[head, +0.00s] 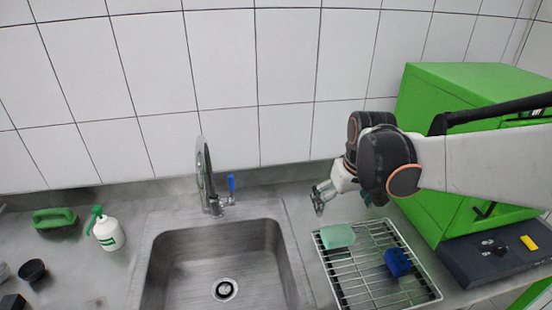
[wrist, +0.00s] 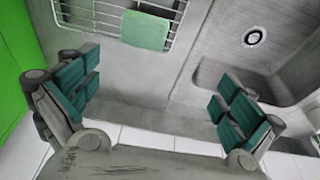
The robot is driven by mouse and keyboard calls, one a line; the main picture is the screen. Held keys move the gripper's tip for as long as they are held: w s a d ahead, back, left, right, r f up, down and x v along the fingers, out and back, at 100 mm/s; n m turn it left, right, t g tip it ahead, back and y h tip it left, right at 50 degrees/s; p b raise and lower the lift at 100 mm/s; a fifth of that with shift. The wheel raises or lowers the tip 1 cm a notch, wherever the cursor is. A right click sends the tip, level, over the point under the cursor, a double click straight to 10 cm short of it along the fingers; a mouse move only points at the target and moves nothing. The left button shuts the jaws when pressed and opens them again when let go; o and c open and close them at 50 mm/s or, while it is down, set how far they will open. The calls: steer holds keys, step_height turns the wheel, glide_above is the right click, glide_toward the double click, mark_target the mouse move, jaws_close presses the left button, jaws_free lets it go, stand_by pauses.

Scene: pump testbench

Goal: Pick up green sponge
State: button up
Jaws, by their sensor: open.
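The light green sponge (head: 337,236) lies on the back left corner of the wire rack (head: 362,283), to the right of the sink. It also shows in the wrist view (wrist: 145,30), at the top, on the edge of the rack (wrist: 88,13). My gripper (head: 319,198) is above the counter behind the rack, apart from the sponge. In the wrist view my gripper (wrist: 158,98) is open, its teal-padded fingers wide apart with nothing between them. The sponge is beyond the fingertips, between their two sides in the picture.
A blue object (head: 397,262) sits on the rack's right side. The sink (head: 222,262) with its faucet (head: 207,180) is left of the rack. A green cabinet (head: 440,110) and a dark device (head: 500,255) stand right.

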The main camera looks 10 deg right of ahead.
steer(key=w+d+f+g, duration=0.1)
steer(key=w+d+f, duration=0.2)
steer(key=d, duration=0.1)
steer(key=b, duration=0.3)
glide_above(338, 233)
steer(key=s, duration=0.1)
steer(key=shift+g, duration=0.3)
steer(key=f, duration=0.9)
steer(key=shift+s+d+f, duration=0.15)
steer(key=shift+d+f, duration=0.1)
steer(key=shift+d, duration=0.15)
steer(key=shift+w+a+f+b, duration=0.1)
steer(key=shift+w+f+b, duration=0.15)
steer(key=shift+f, duration=0.65)
steer(key=shift+w+a+f+b, duration=0.15)
steer(key=shift+f+b, duration=0.25)
steer(key=shift+f, duration=0.45)
steer(key=shift+w+a+f+b, duration=0.1)
steer(key=shift+w+f+b, duration=0.2)
steer(key=shift+f, duration=0.6)
steer(key=shift+r, duration=0.1)
steer(key=c, duration=0.8)
steer(key=shift+o, duration=0.2)
steer(key=shift+s, duration=0.1)
steer(key=shift+r, duration=0.15)
step_height(338, 233, up, 20)
steer(key=p, duration=0.6)
steer(key=shift+c, duration=0.4)
